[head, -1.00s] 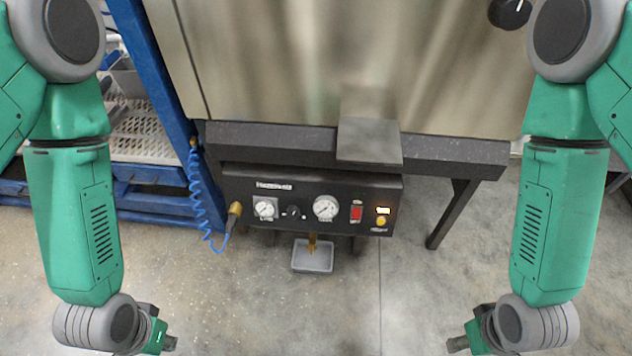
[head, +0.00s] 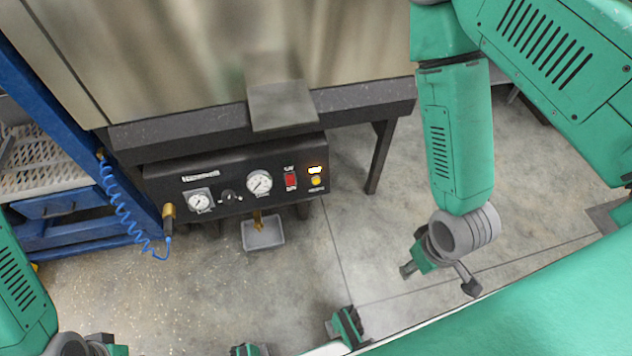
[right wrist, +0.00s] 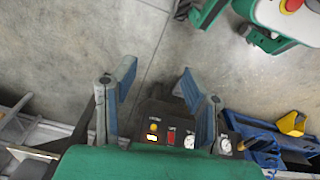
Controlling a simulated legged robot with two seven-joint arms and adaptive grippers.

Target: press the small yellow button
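The small yellow button (head: 317,181) is at the right end of the black control panel (head: 222,202), just below a lit display. It also shows in the right wrist view (right wrist: 153,127), where the panel appears upside down between my fingers. My right gripper (head: 439,281) is open and empty, to the right of the panel and lower in the head view, clear of the button. Its two spread fingers (right wrist: 157,82) show in the right wrist view. My left gripper (head: 108,346) is at the bottom left edge, partly cut off, so its fingers are unclear.
A red switch (head: 291,181), two gauges (head: 259,182) and a black knob (head: 230,197) share the panel. A metal chute (head: 282,105) juts out above it. A grey tray (head: 263,234) is below. A blue coiled hose (head: 125,215) hangs left. Open floor lies in front.

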